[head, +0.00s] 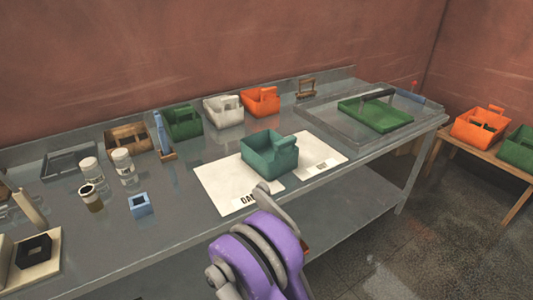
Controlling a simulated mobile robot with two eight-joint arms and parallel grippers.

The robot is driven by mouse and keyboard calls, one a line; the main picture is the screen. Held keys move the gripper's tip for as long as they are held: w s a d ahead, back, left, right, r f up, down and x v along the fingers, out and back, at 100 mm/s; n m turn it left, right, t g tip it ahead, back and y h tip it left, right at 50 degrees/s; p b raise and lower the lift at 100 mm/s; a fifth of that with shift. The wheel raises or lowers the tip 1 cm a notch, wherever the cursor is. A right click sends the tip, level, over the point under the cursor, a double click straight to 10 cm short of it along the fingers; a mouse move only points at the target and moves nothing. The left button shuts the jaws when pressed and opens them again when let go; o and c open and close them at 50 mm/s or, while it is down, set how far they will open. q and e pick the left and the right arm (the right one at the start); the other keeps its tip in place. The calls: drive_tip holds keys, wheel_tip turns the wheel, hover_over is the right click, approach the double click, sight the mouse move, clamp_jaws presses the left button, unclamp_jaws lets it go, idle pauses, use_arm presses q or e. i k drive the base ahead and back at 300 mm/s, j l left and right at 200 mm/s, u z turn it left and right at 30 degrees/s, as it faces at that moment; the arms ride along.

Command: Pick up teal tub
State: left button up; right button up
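The teal tub (262,160) stands upright on a white sheet (220,183) near the front edge of the grey bench. It is an open-topped box with a raised handle at its right side. Part of its inside is hidden by its walls. A purple and grey part of one of my arms shows at the bottom centre, in front of the bench and below the tub. It appears apart from the tub.
Behind the tub stand a dark green tub (184,123), a white tub (224,113) and an orange tub (261,102). A green tray (376,115) lies at right. Jars (124,165) and a blue box (140,205) stand left. A side table holds another orange tub (478,126).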

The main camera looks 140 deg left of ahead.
sight(271, 155)
drive_tip(key=u, duration=4.6)
